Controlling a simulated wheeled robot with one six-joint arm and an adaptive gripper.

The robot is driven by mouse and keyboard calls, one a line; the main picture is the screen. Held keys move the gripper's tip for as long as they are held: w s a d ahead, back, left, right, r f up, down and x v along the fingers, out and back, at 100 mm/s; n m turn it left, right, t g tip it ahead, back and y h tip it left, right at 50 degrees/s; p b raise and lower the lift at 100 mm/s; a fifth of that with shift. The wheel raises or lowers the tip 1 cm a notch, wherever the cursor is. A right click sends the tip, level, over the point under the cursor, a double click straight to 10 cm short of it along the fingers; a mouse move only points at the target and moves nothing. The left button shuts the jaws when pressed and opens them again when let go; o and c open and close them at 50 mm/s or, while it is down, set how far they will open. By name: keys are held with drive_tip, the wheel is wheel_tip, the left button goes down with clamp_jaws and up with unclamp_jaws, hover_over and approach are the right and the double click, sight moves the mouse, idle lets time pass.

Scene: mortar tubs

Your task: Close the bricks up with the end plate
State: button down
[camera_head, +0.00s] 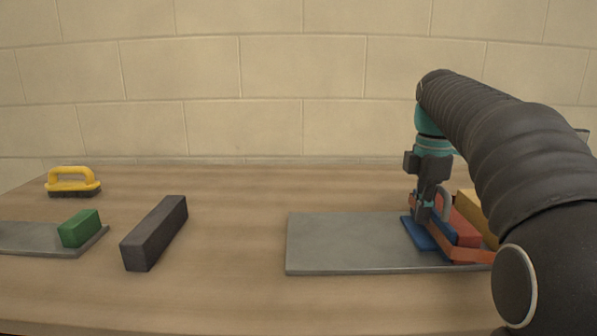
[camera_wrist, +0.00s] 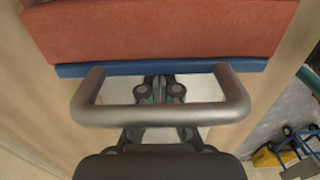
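The blue end plate (camera_head: 417,234) stands on the grey board against the left side of the bricks. A grey bar handle (camera_head: 446,203) rises by it. In the wrist view, the handle (camera_wrist: 160,115) crosses in front of my fingers, and a blue strip (camera_wrist: 75,70) shows below a red brick (camera_wrist: 160,30). My gripper (camera_head: 425,212) points down, left of the handle. Its fingertips (camera_wrist: 163,88) are close together with nothing seen between them. Whether they touch the plate or handle is hidden. A red brick (camera_head: 466,232) and a yellow brick (camera_head: 478,214) lie to the right, partly hidden by my arm.
The grey board (camera_head: 335,243) is bare on its left part. An orange-red strip (camera_head: 468,255) runs along the bricks' front. A dark grey bar (camera_head: 155,233), a green block (camera_head: 79,228) on another grey board (camera_head: 30,237) and a yellow-handled brush (camera_head: 73,181) stand left. The middle table is clear.

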drive_tip(key=shift+d+p, duration=0.4)
drive_tip(key=shift+d, duration=2.15)
drive_tip(key=shift+a+r, duration=0.45)
drive_tip(key=shift+r, duration=1.2)
drive_tip(key=shift+a+r, duration=0.45)
drive_tip(key=shift+r, duration=1.25)
drive_tip(key=shift+a+r, duration=0.45)
drive_tip(key=shift+r, duration=1.2)
drive_tip(key=shift+d, duration=0.1)
